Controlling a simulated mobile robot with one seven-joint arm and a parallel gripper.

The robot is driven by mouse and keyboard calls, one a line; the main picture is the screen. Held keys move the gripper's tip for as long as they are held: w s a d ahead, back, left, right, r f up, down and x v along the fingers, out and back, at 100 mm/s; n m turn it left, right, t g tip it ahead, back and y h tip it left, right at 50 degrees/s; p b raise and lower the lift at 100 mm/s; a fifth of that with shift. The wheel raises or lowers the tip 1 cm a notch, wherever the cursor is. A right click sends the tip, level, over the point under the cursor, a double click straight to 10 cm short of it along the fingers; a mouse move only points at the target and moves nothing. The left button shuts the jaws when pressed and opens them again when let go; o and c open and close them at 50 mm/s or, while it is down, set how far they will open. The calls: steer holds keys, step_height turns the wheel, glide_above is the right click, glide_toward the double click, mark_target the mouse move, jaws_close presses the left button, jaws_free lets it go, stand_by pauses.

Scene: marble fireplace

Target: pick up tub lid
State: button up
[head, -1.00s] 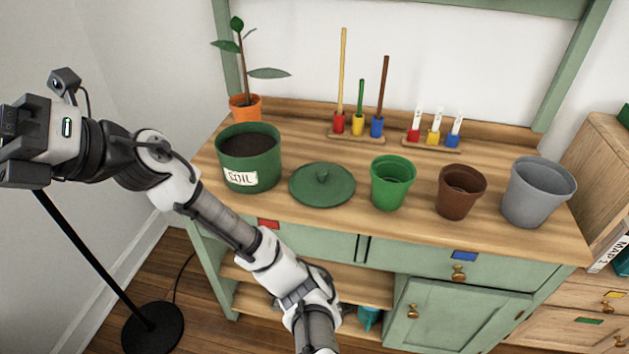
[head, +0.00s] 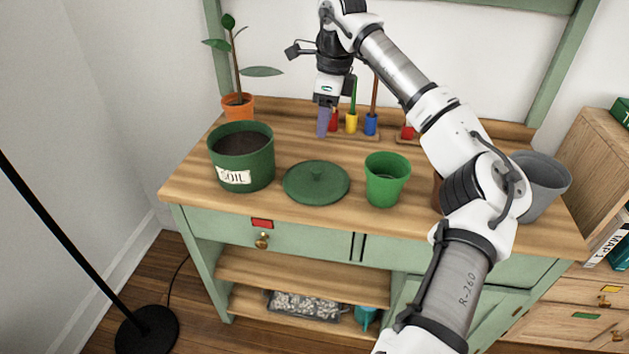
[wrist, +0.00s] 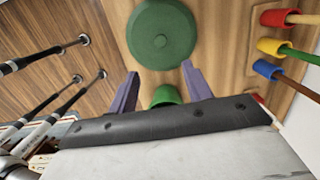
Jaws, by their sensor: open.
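Red, yellow and blue holders with tools (head: 352,123) stand in a rack behind the lid. An orange potted plant (head: 238,106) stands back left. A grey pot (head: 544,184) is at the right. My arm hides most of the brown pot. Bare wood lies in front of the lid.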

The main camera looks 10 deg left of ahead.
glide_above(316, 169)
steer(key=f, duration=0.7)
steer(key=shift+s+d+f, duration=0.1)
steer(key=shift+d+f, duration=0.05)
steer(key=shift+d, duration=0.25)
steer(key=shift+a+f+p, duration=0.15)
steer(key=shift+f+p, duration=0.15)
steer(key=shift+f, duration=1.15)
steer(key=shift+a+f+p, duration=0.15)
steer(key=shift+f+p, duration=0.1)
steer(key=shift+f, duration=1.15)
jaws_close()
